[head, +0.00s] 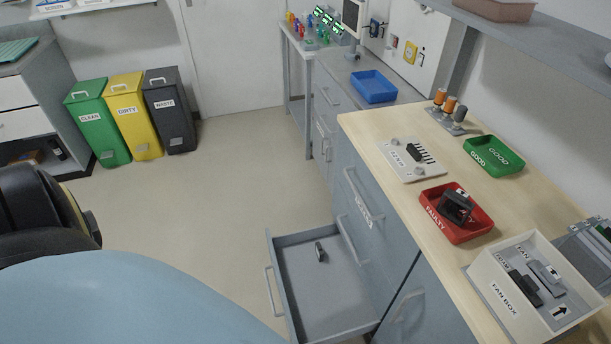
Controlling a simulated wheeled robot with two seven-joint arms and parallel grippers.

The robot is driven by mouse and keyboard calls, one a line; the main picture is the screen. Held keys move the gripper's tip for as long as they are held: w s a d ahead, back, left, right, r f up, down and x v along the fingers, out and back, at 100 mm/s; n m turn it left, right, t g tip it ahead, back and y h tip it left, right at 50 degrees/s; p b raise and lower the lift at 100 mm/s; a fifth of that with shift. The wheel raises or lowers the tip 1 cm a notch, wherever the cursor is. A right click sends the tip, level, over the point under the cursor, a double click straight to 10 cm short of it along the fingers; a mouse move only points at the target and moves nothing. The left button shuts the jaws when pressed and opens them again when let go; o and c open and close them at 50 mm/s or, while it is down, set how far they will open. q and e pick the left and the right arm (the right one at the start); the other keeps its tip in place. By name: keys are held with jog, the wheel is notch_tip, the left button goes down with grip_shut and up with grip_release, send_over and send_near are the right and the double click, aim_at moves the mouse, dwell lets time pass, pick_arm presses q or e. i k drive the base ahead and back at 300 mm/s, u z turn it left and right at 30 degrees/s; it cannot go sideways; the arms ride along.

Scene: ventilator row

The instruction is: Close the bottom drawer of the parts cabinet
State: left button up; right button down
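The grey-blue parts cabinet (368,224) stands under the wooden worktop on the right. Its bottom drawer (322,298) is pulled well out to the left over the floor. The drawer's handle (271,291) is on its left-facing front. A small dark part (320,252) lies inside the drawer, towards the far side. The drawers above it look shut. The drawer's near corner is cut off by the bottom edge. Neither of my grippers shows in the head view.
The worktop (440,215) carries a red FAULTY tray (432,225), a green GOOD tray (480,166) and a white fan box (500,310). Green, yellow and dark bins (172,118) stand at back left. The floor (215,195) left of the drawer is clear.

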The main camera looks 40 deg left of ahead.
aim_at(323, 281)
jog(key=z, duration=0.75)
jog(key=k, duration=1.05)
jog(key=u, duration=1.55)
jog(key=i, duration=0.4)
jog(key=u, duration=0.05)
